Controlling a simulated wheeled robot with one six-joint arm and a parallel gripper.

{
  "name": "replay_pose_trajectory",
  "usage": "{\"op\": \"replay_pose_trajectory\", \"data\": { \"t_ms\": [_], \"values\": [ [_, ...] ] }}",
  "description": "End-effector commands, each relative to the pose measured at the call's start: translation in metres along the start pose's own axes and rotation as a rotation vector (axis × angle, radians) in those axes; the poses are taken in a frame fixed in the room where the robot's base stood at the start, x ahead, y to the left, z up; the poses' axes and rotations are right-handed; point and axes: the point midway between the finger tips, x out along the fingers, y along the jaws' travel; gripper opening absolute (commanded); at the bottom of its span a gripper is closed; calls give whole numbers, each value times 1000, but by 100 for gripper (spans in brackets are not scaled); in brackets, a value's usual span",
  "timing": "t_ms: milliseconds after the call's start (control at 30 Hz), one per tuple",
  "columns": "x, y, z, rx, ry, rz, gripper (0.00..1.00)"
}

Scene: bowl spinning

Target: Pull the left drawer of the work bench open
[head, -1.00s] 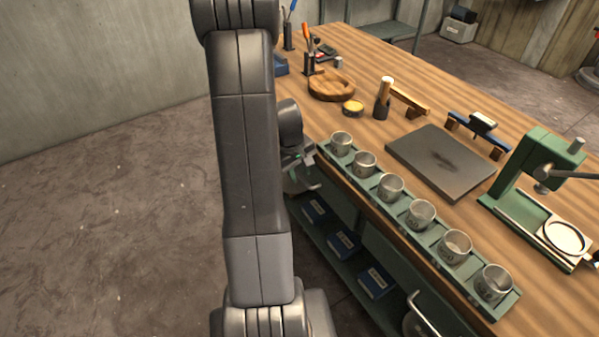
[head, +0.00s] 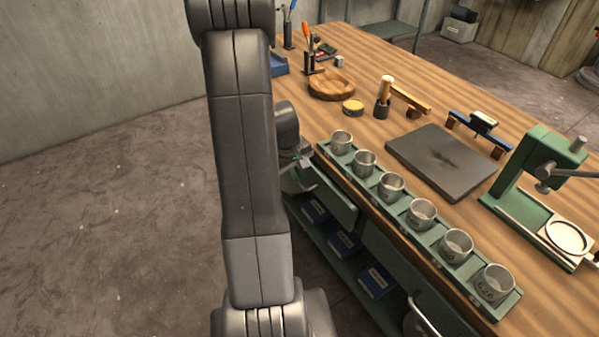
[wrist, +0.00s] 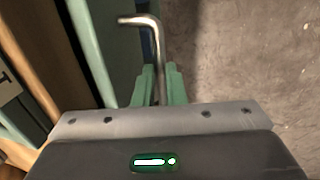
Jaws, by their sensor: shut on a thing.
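The work bench (head: 440,90) fills the right of the head view. Its left drawer (head: 338,203) shows as a green panel under the near edge, standing out a little from the bench. In the wrist view, the drawer's green front (wrist: 118,45) lies left of a bent metal bar handle (wrist: 152,32). My gripper (wrist: 161,85) has its green fingers shut on this handle. In the head view, my gripper (head: 300,178) is at the drawer, partly hidden by my arm. The drawer's inside is not clearly visible.
A green rack (head: 408,215) of several metal cups runs along the bench's near edge. Blue boxes (head: 343,243) sit on the shelf below. A second metal handle (head: 420,315) is nearer. The floor (head: 120,220) left of the bench is clear.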

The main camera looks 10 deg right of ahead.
Motion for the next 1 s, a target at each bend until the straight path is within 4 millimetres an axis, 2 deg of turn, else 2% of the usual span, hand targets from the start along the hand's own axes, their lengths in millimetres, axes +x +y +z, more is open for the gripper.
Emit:
{"op": "replay_pose_trajectory", "data": {
  "t_ms": [167,700,1000],
  "values": [
    [-3,-34,-2,-7,4,1,0],
    [-31,-174,-3,-9,4,0,0],
    [-41,-223,-3,-4,3,-1,0]
  ]
}}
